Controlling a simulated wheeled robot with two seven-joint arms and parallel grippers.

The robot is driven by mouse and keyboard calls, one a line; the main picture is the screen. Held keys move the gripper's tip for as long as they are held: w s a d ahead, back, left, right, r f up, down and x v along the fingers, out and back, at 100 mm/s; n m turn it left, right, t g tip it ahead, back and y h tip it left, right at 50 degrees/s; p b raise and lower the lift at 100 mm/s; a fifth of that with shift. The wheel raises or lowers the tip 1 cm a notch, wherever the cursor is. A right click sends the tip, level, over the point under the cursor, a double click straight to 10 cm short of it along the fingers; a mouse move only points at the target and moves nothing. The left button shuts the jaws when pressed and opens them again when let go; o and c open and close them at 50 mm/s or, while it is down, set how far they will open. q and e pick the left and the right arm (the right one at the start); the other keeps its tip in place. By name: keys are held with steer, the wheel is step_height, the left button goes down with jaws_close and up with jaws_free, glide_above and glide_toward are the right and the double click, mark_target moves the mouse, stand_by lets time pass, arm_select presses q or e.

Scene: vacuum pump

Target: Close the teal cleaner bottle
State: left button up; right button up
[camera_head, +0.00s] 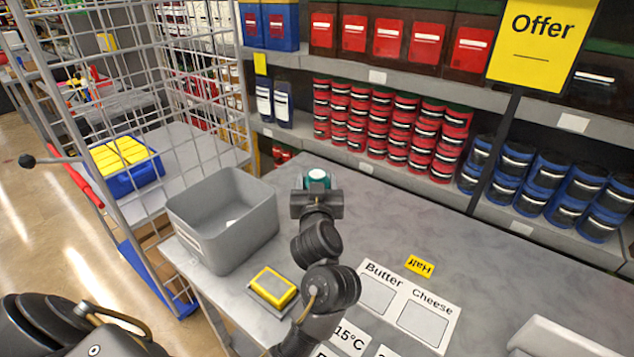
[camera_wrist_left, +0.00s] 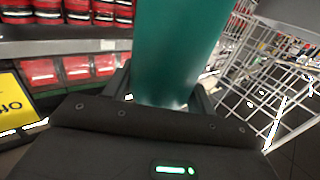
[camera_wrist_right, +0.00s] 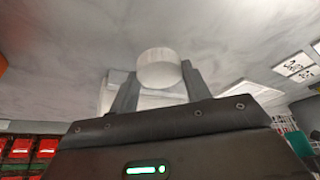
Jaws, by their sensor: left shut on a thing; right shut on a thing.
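The teal cleaner bottle (camera_wrist_left: 175,50) stands large between the fingers of my left gripper (camera_head: 317,194) in the left wrist view. In the head view only a small teal part of it (camera_head: 318,177) shows beyond that gripper, above the far side of the counter; its opening cannot be made out. My right gripper (camera_wrist_right: 158,75) is outside the head view. In the right wrist view it is shut on a white round cap (camera_wrist_right: 160,67).
A grey bin (camera_head: 225,225) stands left of my left gripper on the counter (camera_head: 390,220). A yellow-topped block (camera_head: 272,287) and a label board (camera_head: 410,300) lie nearer. A white tray (camera_head: 560,340) is at lower right. Shelves with red jars (camera_head: 395,130) line the back.

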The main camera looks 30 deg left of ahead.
arm_select(q)
steer(key=shift+c, duration=0.5)
